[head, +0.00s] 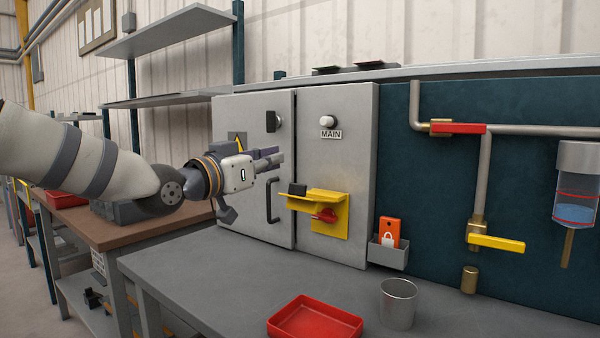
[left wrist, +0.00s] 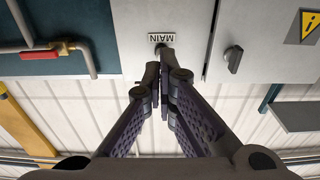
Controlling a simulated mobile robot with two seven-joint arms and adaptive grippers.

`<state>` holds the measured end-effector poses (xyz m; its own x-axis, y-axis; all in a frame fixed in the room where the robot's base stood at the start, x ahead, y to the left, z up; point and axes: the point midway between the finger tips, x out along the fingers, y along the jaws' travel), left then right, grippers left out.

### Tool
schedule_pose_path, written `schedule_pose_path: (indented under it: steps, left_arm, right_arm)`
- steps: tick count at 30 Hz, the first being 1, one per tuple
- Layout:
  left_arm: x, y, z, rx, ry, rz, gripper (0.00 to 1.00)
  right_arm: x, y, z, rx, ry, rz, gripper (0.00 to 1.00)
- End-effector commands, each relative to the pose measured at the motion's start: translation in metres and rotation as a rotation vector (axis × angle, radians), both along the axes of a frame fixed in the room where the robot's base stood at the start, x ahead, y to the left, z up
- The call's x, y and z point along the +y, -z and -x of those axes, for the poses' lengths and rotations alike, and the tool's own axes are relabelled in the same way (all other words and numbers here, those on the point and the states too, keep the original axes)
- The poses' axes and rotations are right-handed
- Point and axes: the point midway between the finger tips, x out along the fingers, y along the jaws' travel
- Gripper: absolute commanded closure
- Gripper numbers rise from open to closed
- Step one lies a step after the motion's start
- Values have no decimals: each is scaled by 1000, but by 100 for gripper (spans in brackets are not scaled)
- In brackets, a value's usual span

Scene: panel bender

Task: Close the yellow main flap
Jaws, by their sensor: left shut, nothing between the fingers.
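The yellow main flap (head: 322,196) sticks out from a yellow plate (head: 333,240) on the grey cabinet door under the MAIN label (head: 331,134). A red switch handle (head: 325,215) shows below the flap, in front of the plate. A small dark block (head: 297,188) is at the flap's left end. My left gripper (head: 280,157) is shut and empty, above and left of the flap. In the left wrist view its fingertips (left wrist: 160,62) lie together in front of the upside-down MAIN label (left wrist: 161,38); the flap does not show there. My right gripper is not in view.
A black door handle (head: 272,200) stands out left of the flap. An orange lockout card (head: 390,232) sits in a grey holder to the right. A red tray (head: 315,318) and a metal cup (head: 398,303) stand on the grey bench (head: 230,275).

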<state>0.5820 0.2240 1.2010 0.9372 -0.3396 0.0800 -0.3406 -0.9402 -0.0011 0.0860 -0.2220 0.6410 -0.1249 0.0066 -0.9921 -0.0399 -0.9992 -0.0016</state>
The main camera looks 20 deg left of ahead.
Motion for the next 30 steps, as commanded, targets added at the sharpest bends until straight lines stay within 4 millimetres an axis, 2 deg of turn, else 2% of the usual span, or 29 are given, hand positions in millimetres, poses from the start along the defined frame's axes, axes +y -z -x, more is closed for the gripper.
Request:
schedule_pose_path:
  steps: [7, 11, 14, 21, 30]
  left_arm:
    - [-20, -1, -52, 3, 0, -1, 100]
    - [-29, 4, -80, 11, 0, -2, 100]
    - [-26, 13, -69, 4, 1, 2, 100]
    - [-24, 31, -64, 0, 1, 0, 100]
    - [-24, 35, -64, 3, 0, 0, 100]
  right_arm:
    - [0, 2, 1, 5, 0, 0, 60]
    - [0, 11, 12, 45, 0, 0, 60]
    - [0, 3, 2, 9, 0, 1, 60]
    - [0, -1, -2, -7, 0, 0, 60]
    - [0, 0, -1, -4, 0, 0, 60]
